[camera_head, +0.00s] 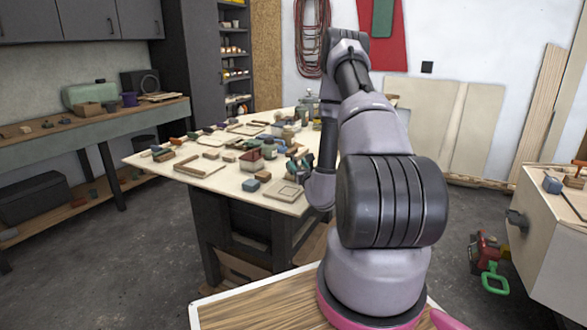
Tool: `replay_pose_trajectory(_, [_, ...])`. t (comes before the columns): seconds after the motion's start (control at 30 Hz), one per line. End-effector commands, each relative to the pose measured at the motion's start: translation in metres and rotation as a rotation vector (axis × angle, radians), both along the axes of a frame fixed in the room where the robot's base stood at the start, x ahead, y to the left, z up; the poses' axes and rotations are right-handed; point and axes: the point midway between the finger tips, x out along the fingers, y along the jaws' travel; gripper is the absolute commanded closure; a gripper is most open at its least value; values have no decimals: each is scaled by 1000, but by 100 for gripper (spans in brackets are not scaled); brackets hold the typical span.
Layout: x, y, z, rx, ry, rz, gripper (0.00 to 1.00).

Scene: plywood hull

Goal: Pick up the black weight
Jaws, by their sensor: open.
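My gripper (297,163) shows small and dark at the end of my folded arm, over the near right part of the plywood-topped table (215,185). It is open, and I see nothing held in it. Many small objects crowd the table top around and behind it. I cannot pick out the black weight among them for sure; they are too small, and my arm hides part of the table's right side.
A small blue block (264,175), a shallow wooden tray (284,191) and a wooden frame (200,166) lie near the table's front edge. A workbench (130,113) stands at the left, a pale cabinet (560,235) at the right.

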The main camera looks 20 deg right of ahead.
Motion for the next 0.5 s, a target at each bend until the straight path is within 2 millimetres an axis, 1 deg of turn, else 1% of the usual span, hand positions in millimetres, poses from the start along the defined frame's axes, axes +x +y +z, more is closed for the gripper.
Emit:
replay_pose_trajectory(0.07, [6,-1,1,-1,-1,0,50])
replay_pose_trajectory(0.3, [41,-4,5,-1,-3,0,50])
replay_pose_trajectory(0.4, [50,-5,5,0,-1,1,50])
replay_pose_trajectory(0.5, [53,-5,5,0,0,1,50])
